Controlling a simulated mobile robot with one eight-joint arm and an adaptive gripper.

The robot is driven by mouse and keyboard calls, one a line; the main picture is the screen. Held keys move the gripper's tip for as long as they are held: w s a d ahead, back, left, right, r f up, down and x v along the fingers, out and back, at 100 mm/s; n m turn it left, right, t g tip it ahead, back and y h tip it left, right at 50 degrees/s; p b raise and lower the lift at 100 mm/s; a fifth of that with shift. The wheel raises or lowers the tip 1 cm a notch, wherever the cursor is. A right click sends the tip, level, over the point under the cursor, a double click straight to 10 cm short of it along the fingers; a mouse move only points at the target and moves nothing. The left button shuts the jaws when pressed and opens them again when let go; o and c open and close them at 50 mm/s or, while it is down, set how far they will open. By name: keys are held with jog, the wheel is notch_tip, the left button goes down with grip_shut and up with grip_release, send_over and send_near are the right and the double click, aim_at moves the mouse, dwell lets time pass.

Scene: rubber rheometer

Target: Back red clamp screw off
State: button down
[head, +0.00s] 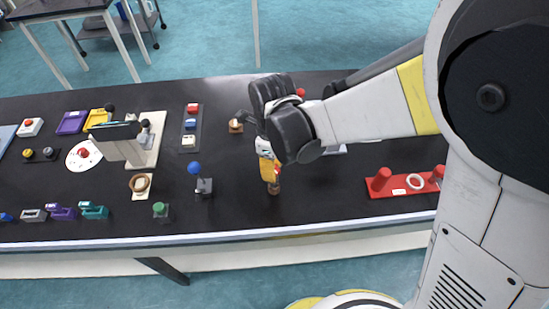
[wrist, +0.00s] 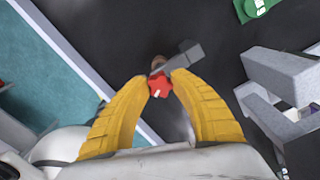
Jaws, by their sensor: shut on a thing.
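The red clamp screw (wrist: 159,87) shows in the wrist view as a lobed red knob with a small white mark. It sits between the yellow fingertips of my gripper (wrist: 162,80), which is shut on it. A grey block (wrist: 187,56) and a brownish round part (wrist: 158,62) lie just beyond the knob. In the head view my gripper (head: 270,174) points down at the front middle of the table, over a small brown base (head: 273,188). The fingers mostly hide the screw there; only a bit of red shows.
On the black table (head: 330,215), a blue-knobbed stand (head: 195,169) and a green-capped piece (head: 160,208) stand left of my gripper. A red tray (head: 405,191) lies to the right. The wrist view shows a grey frame (wrist: 285,75) at the right. The table's front edge is close.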

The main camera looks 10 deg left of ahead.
jog(key=n, duration=0.4)
jog(key=shift+n+b, duration=0.3)
jog(key=shift+b, duration=0.05)
jog(key=n, duration=0.4)
jog(key=shift+s+n, duration=0.1)
jog(key=shift+n, duration=0.2)
jog(key=n+b, duration=0.1)
jog(key=n, duration=0.3)
jog(key=shift+d+n, duration=0.1)
jog(key=shift+n, duration=0.2)
jog(key=n, duration=1.2)
jog(key=shift+d+n+b, duration=0.1)
jog(key=shift+n+b, duration=0.2)
jog(key=n, duration=0.4)
jog(key=shift+n, duration=0.3)
jog(key=n, duration=0.4)
jog(key=shift+n, duration=0.3)
jog(key=n, duration=1.2)
jog(key=shift+n, duration=0.3)
jog(key=n, duration=1.2)
jog(key=shift+n, duration=0.3)
